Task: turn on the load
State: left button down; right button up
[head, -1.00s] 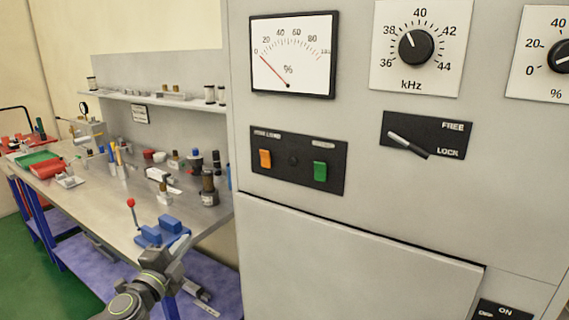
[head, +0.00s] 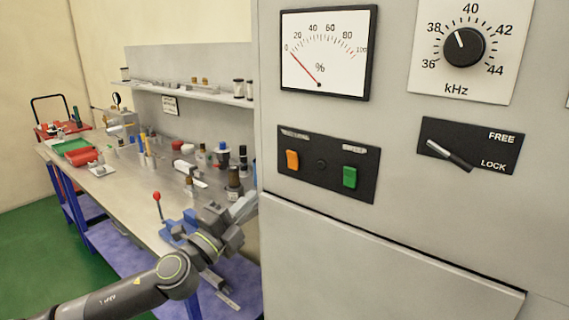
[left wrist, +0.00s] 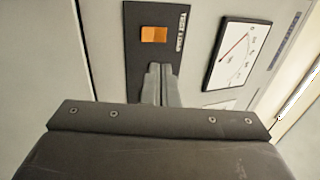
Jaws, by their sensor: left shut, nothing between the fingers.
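A black switch plate (head: 328,163) on the grey cabinet carries an orange rocker switch (head: 292,160) on its left and a green rocker switch (head: 350,177) on its right. Each has a small label above it, too blurred to read surely. The left wrist view shows the orange switch (left wrist: 154,34) beside a label that seems to end in "LOAD". My left gripper (head: 252,200) is shut and empty, left of and below the plate in the head view. In the left wrist view its closed fingertips (left wrist: 160,70) point at the plate, close to the orange switch. The green switch is hidden there.
A percent meter (head: 326,52) with its needle near zero sits above the plate. A kHz knob (head: 464,46) and a FREE/LOCK lever (head: 450,154) are to the right. A cluttered workbench (head: 130,206) stands left of the cabinet, behind my left arm.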

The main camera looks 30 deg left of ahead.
pick_arm(q)
jog(key=p, duration=0.8)
send_near(292, 156)
jog(key=x, duration=0.5)
jog(key=shift+r, duration=0.25)
jog(key=shift+w+p, duration=0.6)
jog(key=shift+w, duration=0.3)
